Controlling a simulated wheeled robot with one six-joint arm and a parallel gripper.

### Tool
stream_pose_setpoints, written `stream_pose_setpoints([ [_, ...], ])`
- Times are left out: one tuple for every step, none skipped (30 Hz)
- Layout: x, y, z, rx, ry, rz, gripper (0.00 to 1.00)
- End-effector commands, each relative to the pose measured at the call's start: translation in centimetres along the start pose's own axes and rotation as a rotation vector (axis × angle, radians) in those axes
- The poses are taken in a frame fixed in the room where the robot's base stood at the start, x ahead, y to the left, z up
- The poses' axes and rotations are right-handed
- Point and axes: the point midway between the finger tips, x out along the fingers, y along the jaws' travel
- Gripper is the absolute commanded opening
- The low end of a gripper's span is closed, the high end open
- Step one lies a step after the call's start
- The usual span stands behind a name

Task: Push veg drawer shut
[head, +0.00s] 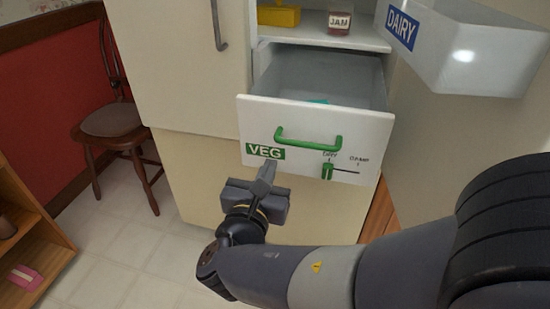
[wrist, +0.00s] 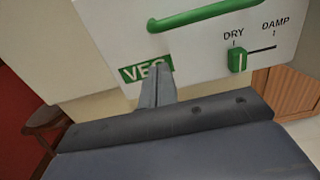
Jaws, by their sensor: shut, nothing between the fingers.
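The veg drawer (head: 350,127) is pulled out of the fridge, with a white front, a green handle (head: 308,138) and a green VEG label (head: 265,151). A green slider (head: 327,171) sits at the DRY end of its slot. A small teal thing shows inside the drawer. My gripper (head: 266,172) is shut and empty, just in front of the drawer's lower left, by the VEG label. In the wrist view the fingers (wrist: 157,82) cover part of the VEG label (wrist: 146,70). I cannot tell whether the fingertips touch the drawer front.
A DAIRY bin (head: 465,50) on the open fridge door juts out at upper right. A jam jar (head: 339,20) and a yellow box (head: 278,14) stand on the shelf above. A wooden chair (head: 112,125) and a shelf unit (head: 30,235) are at left.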

Motion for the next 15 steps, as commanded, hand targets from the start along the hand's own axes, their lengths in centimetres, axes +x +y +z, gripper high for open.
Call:
stream_pose_setpoints([
  [0.8,-0.1,-0.2,0.001,-0.001,-0.005,0.0],
  [1.2,-0.1,-0.2,0.0,-0.001,-0.005,0.0],
  [1.7,-0.1,-0.3,0.0,-0.001,-0.005,0.0],
  [2.1,-0.1,-0.3,0.001,-0.001,-0.004,0.0],
  [2.5,-0.1,-0.3,0.001,0.0,-0.004,0.0],
  [2.9,-0.1,-0.2,0.001,-0.001,-0.004,0.0],
  [3.2,-0.1,-0.2,0.0,-0.001,-0.004,0.0],
  [3.6,-0.1,-0.2,0.0,-0.001,-0.003,0.0],
  [3.9,-0.1,-0.2,0.0,-0.001,-0.003,0.0],
  [4.2,-0.1,-0.2,0.0,0.0,-0.003,0.0],
  [4.4,-0.1,-0.2,0.0,0.0,-0.002,0.0],
  [4.6,0.0,-0.1,-0.001,0.0,-0.002,0.0],
  [4.7,0.0,-0.1,-0.001,0.0,-0.001,0.0],
  [4.8,0.0,-0.1,-0.001,0.0,-0.001,0.0],
  [5.0,0.0,-0.1,-0.002,0.0,-0.001,0.0],
])
